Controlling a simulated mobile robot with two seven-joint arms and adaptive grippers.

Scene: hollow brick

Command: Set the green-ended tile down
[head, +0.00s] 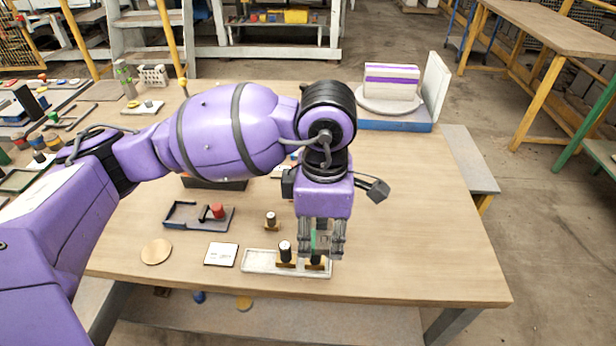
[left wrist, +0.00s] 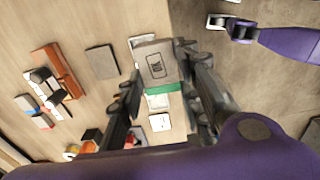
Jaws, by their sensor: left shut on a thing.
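My left gripper (head: 321,240) points down near the table's front edge, shut on the green-ended tile. In the left wrist view the tile (left wrist: 155,62) is a grey-brown slab with a dark printed mark, and its green end (left wrist: 160,88) sits between the fingers. In the head view only a green sliver of it shows; the fingers hide the rest. The tile is over or beside the right part of a white tray (head: 258,262); I cannot tell whether it touches anything.
A white card (head: 221,254), a round wooden disc (head: 156,252) and a dark holder with a red knob (head: 217,211) lie to the left. The table's right side is clear. A blue-based fixture (head: 395,122) stands at the back right.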

